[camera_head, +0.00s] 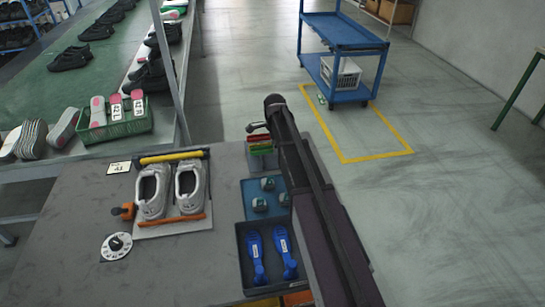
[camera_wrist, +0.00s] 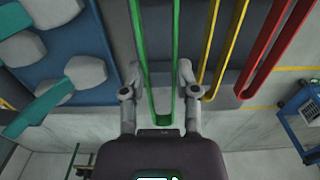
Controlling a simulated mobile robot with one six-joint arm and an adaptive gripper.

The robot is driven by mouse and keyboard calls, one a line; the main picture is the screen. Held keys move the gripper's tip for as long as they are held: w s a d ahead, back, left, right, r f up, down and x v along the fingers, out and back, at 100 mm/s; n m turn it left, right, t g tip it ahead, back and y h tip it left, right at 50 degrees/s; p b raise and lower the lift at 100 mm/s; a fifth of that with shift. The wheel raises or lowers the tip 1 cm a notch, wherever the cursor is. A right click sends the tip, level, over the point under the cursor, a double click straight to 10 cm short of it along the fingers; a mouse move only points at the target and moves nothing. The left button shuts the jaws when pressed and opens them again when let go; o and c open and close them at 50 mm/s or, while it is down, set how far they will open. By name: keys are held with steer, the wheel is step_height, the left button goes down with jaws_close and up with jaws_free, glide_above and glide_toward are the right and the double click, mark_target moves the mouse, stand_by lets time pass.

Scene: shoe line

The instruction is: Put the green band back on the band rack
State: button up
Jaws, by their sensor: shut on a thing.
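The green band (camera_wrist: 139,40) is a long narrow loop in the wrist view, its rounded end between the fingers of my gripper (camera_wrist: 158,85). My gripper is shut on it. The band rack (camera_head: 262,161) is a small grey block with coloured bands near the back right of the table in the head view. My gripper (camera_head: 257,126) is at its far side, partly behind my arm. Yellow bands (camera_wrist: 231,45) and red bands (camera_wrist: 278,45) lie to the right of the green one in the wrist view. I cannot tell whether the green band rests on the rack.
A blue tray (camera_head: 251,186) and a dark tray with blue tools (camera_head: 243,275) lie in front of the rack. A blue cart (camera_head: 343,32) stands beyond.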

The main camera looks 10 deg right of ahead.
stand_by(0.3)
steer(key=shift+f+b, duration=1.85)
steer(key=shift+f, duration=0.15)
steer(key=o, duration=0.9)
steer(key=shift+r, duration=0.2)
step_height(320, 180, up, 12)
steer(key=p, duration=1.2)
